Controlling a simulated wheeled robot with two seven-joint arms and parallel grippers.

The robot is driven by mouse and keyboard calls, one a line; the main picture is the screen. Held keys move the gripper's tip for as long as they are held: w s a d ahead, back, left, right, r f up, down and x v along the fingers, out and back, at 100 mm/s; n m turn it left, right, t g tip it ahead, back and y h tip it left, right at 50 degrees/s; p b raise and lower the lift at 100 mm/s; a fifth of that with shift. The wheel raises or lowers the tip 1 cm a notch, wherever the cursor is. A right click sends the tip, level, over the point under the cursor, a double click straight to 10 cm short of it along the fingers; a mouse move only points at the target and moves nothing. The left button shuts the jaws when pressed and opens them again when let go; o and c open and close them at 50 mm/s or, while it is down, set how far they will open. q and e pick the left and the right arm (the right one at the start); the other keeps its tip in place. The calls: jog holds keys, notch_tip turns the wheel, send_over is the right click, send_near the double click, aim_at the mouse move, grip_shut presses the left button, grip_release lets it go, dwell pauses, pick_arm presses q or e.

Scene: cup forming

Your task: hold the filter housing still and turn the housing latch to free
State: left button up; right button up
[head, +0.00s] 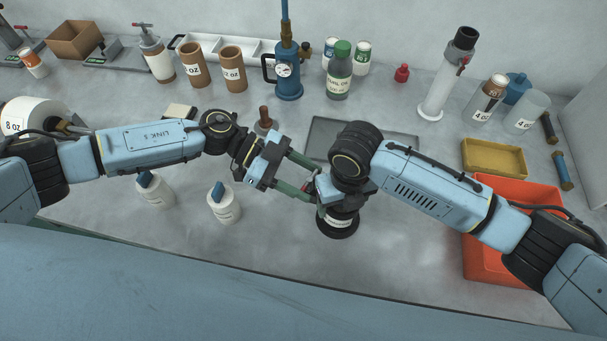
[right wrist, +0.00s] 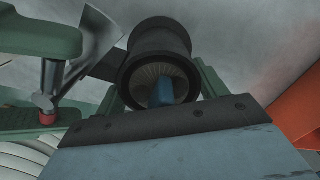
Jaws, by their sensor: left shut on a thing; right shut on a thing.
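The filter housing (head: 338,226) is a black cylinder with a pale label, standing upright at the middle of the bench. In the right wrist view its round mouth (right wrist: 160,78) shows a pleated inside and a blue piece. My right gripper (head: 327,199) reaches down over it, its green fingers on either side of the housing, shut on it. My left gripper (head: 308,185) comes in from the left, shut at the housing's side. In the right wrist view a grey metal piece (right wrist: 92,36), seemingly the housing latch, lies by my left gripper's green fingers. The exact contact is hidden.
A dark grey tray (head: 400,145) lies behind the housing. Two white bottles (head: 225,207) stand at the left front. An orange bin (head: 485,255) and a yellow tray (head: 493,158) are at the right. Bottles and a blue pump (head: 288,75) line the back.

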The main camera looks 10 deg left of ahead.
pick_arm(q)
jog(key=shift+n+t, duration=0.6)
jog(key=shift+t, duration=0.1)
jog(key=shift+a, duration=0.1)
jog(key=o, duration=1)
jog(key=shift+c, duration=0.2)
jog(key=shift+r, duration=0.1)
notch_tip(320, 180, up, 10)
jog(key=shift+o, duration=0.3)
